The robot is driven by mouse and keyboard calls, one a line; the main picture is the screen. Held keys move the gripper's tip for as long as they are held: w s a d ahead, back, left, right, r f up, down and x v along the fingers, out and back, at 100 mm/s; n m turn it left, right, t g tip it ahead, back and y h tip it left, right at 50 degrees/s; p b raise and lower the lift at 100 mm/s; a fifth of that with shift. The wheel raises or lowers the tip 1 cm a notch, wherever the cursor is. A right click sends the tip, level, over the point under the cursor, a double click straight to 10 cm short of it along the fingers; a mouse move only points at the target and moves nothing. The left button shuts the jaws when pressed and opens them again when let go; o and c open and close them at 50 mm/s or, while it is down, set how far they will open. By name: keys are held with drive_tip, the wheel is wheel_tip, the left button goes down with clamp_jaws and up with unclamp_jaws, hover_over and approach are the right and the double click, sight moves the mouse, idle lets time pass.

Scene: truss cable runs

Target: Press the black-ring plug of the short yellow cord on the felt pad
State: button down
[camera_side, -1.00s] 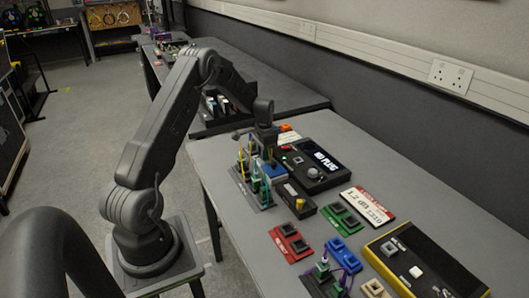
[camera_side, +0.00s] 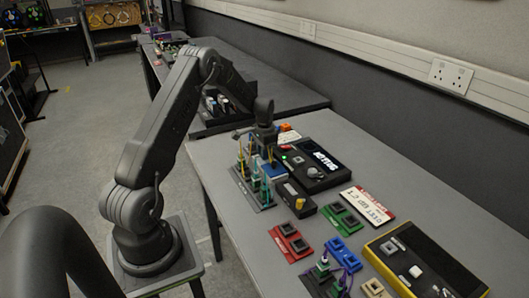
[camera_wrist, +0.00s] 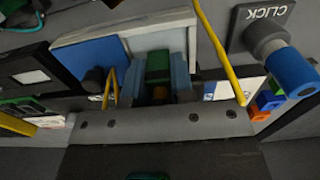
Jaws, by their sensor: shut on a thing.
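The blue felt pad (camera_wrist: 90,65) sits in a white frame at the left of the wrist view; it also shows under my gripper in the side view (camera_side: 271,171). My gripper (camera_wrist: 158,80) is shut on a green plug body (camera_wrist: 158,66), seen between its two pale blue-grey fingers in the wrist view. Thin yellow cord (camera_wrist: 220,55) runs down to the right of the fingers. More yellow cord (camera_wrist: 110,88) shows in front of the pad. The black ring and the plug's lower end are hidden, so I cannot tell whether the plug touches the pad.
A black box with a lit display (camera_side: 320,163) stands to the right. A grey CLICK device (camera_wrist: 262,28) with a blue barrel is close in the wrist view. Red holders (camera_side: 289,243) and a yellow-edged box lie nearer.

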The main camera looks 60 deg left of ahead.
drive_tip(key=shift+f, duration=0.1)
drive_tip(key=shift+r, duration=2.55)
drive_tip(key=shift+r, duration=0.15)
